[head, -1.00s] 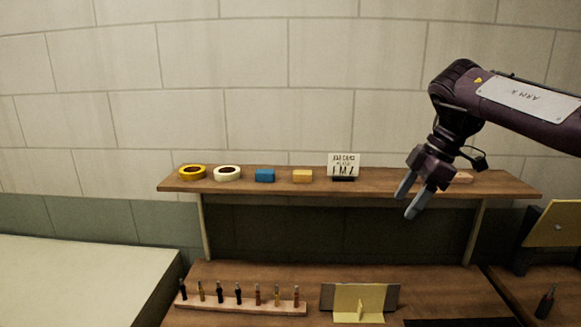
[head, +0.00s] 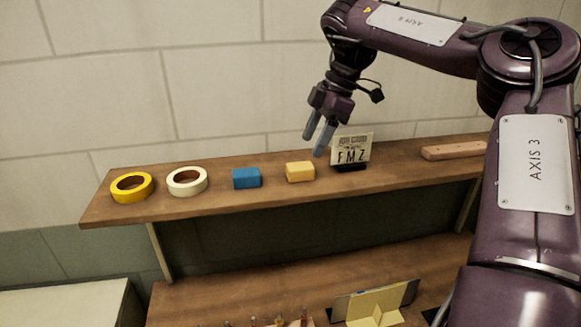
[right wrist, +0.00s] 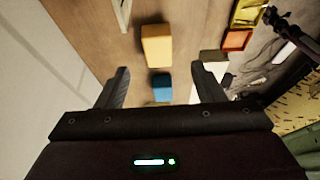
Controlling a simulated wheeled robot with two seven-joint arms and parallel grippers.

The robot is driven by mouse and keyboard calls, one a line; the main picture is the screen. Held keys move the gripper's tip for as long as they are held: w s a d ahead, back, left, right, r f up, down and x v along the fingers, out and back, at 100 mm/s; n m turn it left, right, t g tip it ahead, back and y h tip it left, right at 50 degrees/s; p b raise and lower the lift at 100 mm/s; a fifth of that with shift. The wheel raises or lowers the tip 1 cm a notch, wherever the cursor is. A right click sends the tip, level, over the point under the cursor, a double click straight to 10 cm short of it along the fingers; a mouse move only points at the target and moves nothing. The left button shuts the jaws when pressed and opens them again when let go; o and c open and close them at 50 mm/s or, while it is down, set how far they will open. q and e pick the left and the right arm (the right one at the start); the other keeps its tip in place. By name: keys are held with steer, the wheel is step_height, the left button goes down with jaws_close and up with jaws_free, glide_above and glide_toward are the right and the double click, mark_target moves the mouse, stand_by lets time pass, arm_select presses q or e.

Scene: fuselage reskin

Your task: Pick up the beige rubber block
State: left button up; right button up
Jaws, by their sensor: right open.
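The beige rubber block (head: 300,171), a yellowish tan box, lies on the wooden shelf between a blue block and a small sign. My right gripper (head: 319,145) is open and empty, above the shelf and just up and right of the beige block, with its fingers pointing down. In the right wrist view the beige block (right wrist: 157,45) shows beyond the two spread fingertips (right wrist: 160,78), roughly centred between them, and the gripper does not touch it. My left gripper is not in view.
On the shelf (head: 215,200) the blue block (head: 246,178), white tape roll (head: 187,181) and yellow tape roll (head: 131,187) stand left. The sign (head: 352,150) stands close right of the beige block. A pinkish-brown bar (head: 455,150) lies farther right. The wall is behind.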

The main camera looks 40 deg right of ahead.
mark_target(300, 166)
steer(key=shift+s+a+f, duration=0.1)
steer(key=shift+a+f, duration=0.05)
steer(key=shift+f, duration=0.35)
steer(key=shift+a+f, duration=0.15)
steer(key=shift+f, duration=0.15)
steer(key=f, duration=0.1)
steer(key=w+a+f+p, duration=0.1)
steer(key=w+f+p, duration=0.1)
steer(key=f, duration=0.1)
steer(key=shift+a, duration=0.25)
steer(key=shift+f, duration=0.1)
steer(key=shift+s, duration=0.15)
steer(key=c, duration=0.5)
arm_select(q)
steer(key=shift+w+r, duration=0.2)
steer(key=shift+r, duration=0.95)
arm_select(e)
steer(key=c, duration=0.6)
